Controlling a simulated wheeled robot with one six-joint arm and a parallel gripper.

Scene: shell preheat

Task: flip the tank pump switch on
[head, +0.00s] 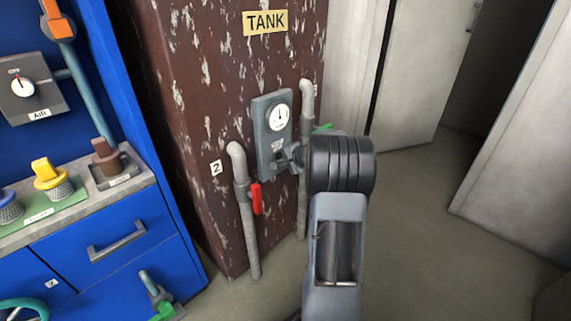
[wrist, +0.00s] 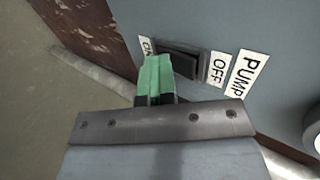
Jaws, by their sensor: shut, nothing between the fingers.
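The dark pump switch (wrist: 182,65) sits in a grey panel in the wrist view. An ON label (wrist: 147,45) is at its left end, partly hidden, and an OFF label (wrist: 216,69) at its right, with a PUMP label (wrist: 246,73) beyond. My gripper (wrist: 157,68) is shut and empty, its green fingertips at the ON end of the switch. I cannot tell whether they touch it or which way the rocker leans. In the head view the panel (head: 261,110) is on the rusty brown tank (head: 205,90), and my gripper (head: 288,158) covers its lower part.
Grey pipes (head: 249,235) flank the panel, one with a red valve handle (head: 257,199). A green handle (head: 323,128) shows behind my wrist. A blue cabinet (head: 110,245) stands at left. Clear floor (head: 425,225) lies at right, near pale doors (head: 517,150).

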